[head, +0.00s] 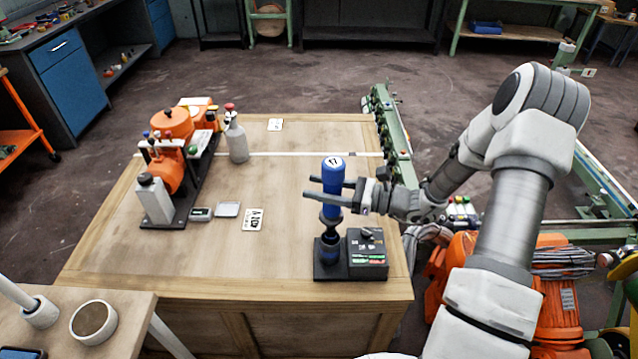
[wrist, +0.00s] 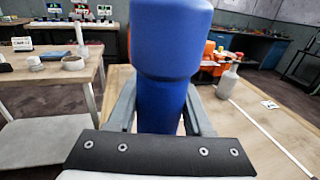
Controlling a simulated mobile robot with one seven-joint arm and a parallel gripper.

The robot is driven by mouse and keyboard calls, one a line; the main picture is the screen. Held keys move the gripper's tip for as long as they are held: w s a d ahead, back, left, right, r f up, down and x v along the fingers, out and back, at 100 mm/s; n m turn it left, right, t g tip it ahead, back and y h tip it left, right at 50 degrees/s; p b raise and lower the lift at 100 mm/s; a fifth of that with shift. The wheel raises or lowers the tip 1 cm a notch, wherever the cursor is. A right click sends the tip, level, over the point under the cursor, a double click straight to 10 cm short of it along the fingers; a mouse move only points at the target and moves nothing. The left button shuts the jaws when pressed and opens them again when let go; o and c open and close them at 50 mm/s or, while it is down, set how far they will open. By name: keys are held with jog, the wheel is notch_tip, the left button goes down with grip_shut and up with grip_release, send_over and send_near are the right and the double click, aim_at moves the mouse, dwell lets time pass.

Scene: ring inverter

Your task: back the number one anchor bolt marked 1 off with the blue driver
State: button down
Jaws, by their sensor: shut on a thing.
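My gripper (head: 326,190) is shut on the driver's blue body from the right. In the wrist view the driver (wrist: 166,70) fills the middle, between my two fingers. Its lower end is at or just in the holder; I cannot tell which. An orange machine (head: 168,150) on a dark base stands at the table's left. Several small posts with coloured tops show on it. I cannot make out a bolt marked 1.
A grey bottle (head: 237,142) stands at the back of the table. A marked card (head: 253,220), a small tray (head: 228,209) and a small meter (head: 201,214) lie near the machine. A black box (head: 367,257) adjoins the holder.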

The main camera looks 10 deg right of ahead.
notch_tip(320, 180, down, 8)
jog(key=b, duration=0.5)
jog(key=shift+f, duration=0.15)
dwell(0.7)
jog(key=shift+c, duration=1.1)
grip_release()
jog(key=shift+f, duration=0.15)
jog(key=shift+d, duration=0.1)
